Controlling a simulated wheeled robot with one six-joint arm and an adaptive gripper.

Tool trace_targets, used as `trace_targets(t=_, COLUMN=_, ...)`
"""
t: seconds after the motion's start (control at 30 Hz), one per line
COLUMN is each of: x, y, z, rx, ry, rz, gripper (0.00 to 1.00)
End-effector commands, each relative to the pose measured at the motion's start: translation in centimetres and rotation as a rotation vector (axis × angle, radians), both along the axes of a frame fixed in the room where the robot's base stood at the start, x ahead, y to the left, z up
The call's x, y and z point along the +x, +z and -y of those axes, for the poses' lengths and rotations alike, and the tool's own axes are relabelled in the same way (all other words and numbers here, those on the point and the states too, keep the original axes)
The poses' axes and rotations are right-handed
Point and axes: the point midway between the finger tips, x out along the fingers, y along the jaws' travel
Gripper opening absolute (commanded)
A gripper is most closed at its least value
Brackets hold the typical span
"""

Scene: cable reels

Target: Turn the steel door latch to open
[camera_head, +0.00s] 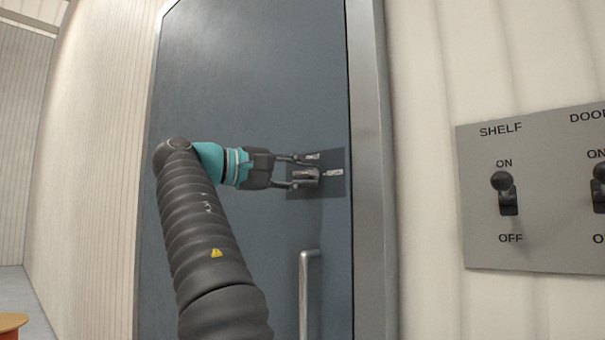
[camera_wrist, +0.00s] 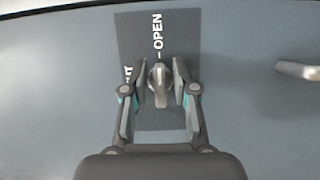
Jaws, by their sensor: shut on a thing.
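The steel door latch (camera_head: 306,174) sits on a dark plate (camera_head: 335,188) near the right edge of the grey-blue door (camera_head: 250,70). In the wrist view the latch (camera_wrist: 160,84) is a rounded metal piece between my two fingers. My gripper (camera_head: 309,168) reaches in from the left and is shut on the latch; it also shows in the wrist view (camera_wrist: 159,82). The word OPEN is readable beyond the latch in the wrist view. A second label, ending in UT, is partly hidden by a finger.
A vertical bar handle (camera_head: 308,290) stands out below the latch; it is at the right in the wrist view (camera_wrist: 298,70). A metal frame (camera_head: 370,170) borders the door. A switch panel (camera_head: 545,190) hangs on the right wall.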

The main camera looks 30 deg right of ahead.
Motion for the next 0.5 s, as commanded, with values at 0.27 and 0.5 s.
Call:
trace_targets(t=0.27, x=0.05, y=-0.09, z=-0.01, rx=0.001, ry=0.000, rz=-0.001, gripper=0.00)
trace_targets(t=0.5, x=0.04, y=-0.05, z=0.00, rx=0.001, ry=0.000, rz=-0.001, gripper=0.38)
